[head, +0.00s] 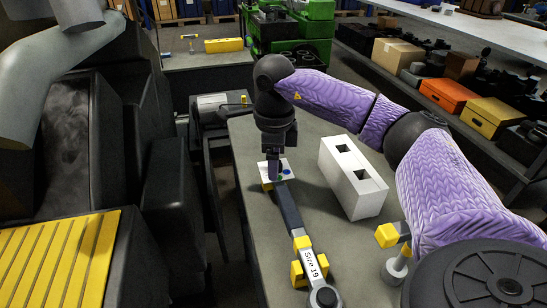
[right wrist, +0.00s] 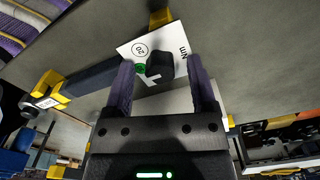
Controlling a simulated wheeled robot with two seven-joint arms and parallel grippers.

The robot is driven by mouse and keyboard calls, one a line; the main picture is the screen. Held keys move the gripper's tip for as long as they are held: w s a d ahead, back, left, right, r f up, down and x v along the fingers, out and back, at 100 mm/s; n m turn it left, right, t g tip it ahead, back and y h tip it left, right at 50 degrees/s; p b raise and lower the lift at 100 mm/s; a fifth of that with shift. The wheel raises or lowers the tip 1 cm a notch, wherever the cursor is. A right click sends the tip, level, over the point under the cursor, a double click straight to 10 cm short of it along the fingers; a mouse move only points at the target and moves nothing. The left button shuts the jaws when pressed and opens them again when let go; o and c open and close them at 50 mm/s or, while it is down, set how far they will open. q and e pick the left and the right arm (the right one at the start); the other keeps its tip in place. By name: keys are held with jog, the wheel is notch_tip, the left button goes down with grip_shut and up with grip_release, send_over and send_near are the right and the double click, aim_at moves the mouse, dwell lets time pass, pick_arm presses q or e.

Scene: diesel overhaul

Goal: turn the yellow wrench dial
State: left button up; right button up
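The wrench (head: 287,207) lies lengthwise on the grey table, dark-handled with a label, held in yellow supports. At its far end is a white dial plate (head: 291,166) under my right gripper (head: 274,174). In the right wrist view the white plate (right wrist: 134,51) carries a black knob (right wrist: 160,64), a green dot, a circled "20" and "Nm". My right gripper (right wrist: 160,82) is open, its two fingers apart, with the knob seen between and just beyond the tips. Whether a finger touches the knob I cannot tell. My left gripper is not in view.
A small yellow-headed tool (head: 387,236) is near my right arm. Dark machinery with a yellow ribbed panel (head: 60,262) fills the left. Shelves with boxes (head: 450,94) stand at the right.

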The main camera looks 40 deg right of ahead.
jog(key=c, duration=0.5)
grip_shut()
jog(key=shift+r+m+p, duration=0.25)
jog(key=shift+m+p, duration=0.65)
jog(key=shift+p, duration=0.15)
jog(key=m+p, duration=0.6)
jog(key=shift+d+m, duration=0.1)
jog(key=shift+m, duration=0.3)
jog(key=shift+f+m+p, duration=0.1)
jog(key=shift+m+p, duration=0.3)
jog(key=shift+m, duration=0.3)
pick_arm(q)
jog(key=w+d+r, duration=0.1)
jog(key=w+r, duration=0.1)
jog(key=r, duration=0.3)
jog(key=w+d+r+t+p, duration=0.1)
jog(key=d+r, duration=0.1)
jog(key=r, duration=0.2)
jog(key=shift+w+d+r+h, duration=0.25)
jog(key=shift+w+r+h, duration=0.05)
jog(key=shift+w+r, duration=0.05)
pick_arm(e)
jog(key=shift+f+m, duration=0.1)
jog(key=shift+m, duration=0.7)
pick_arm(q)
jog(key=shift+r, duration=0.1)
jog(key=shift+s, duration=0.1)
